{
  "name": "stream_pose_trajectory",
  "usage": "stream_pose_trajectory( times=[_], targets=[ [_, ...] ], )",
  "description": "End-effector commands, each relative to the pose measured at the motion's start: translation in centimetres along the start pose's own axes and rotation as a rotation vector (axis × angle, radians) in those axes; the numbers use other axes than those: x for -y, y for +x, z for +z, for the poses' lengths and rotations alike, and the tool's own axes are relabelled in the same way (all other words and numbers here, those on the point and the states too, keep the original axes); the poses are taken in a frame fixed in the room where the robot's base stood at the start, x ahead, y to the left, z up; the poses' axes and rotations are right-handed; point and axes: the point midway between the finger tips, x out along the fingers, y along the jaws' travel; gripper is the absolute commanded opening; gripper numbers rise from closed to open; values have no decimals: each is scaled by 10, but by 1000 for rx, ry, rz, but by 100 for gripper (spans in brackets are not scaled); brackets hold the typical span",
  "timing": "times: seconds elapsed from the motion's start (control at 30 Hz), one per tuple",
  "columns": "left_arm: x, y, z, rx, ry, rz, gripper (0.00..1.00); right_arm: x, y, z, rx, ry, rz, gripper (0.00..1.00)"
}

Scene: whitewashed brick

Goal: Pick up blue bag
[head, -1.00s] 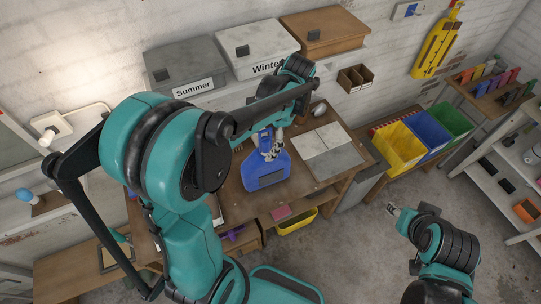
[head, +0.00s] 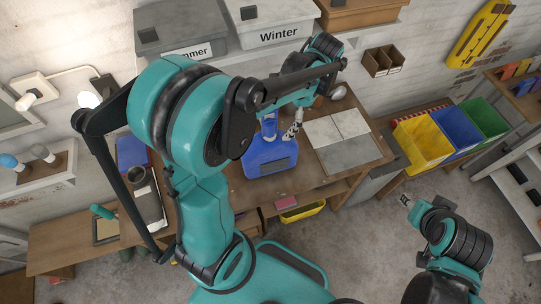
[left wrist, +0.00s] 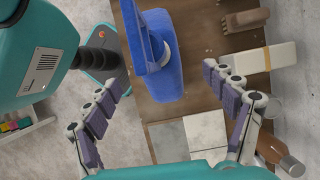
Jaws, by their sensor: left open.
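The blue bag (head: 270,158) stands on the wooden workbench (head: 300,192) in the head view, with a handle loop at its top. In the left wrist view the bag (left wrist: 166,75) shows at the top middle, beyond and between the spread fingers. My left gripper (head: 292,132) is open, just right of the bag's upper part in the head view. It also shows in the left wrist view (left wrist: 157,78) with nothing between its finger pads. My right gripper (head: 406,200) is over the floor at the right, away from the bag; its fingers are too small to read.
Grey and white tiles (head: 345,140) lie right of the bag. Lidded boxes marked Summer and Winter (head: 270,22) are on a shelf behind. Yellow (head: 420,142), blue and green bins stand at right.

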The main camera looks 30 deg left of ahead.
Motion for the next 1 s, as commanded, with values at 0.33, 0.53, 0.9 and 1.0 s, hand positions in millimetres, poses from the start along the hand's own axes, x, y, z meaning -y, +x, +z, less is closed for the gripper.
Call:
stream_pose_trajectory(
  times=[0.33, 0.53, 0.9, 1.0],
  targets=[
    [0, 36, -3, 0, -1, 0, 84, 0, 10, 7, 0, 0, 0, 40],
    [-3, 66, 0, 0, -1, 0, 84, 0, 14, 10, 0, 0, 0, 40],
    [-3, 85, 0, 0, 0, 0, 84, 0, 16, 11, 0, 0, 0, 40],
    [-3, 85, 0, 0, 0, 0, 71, 0, 16, 11, 0, 0, 0, 40]
  ],
)
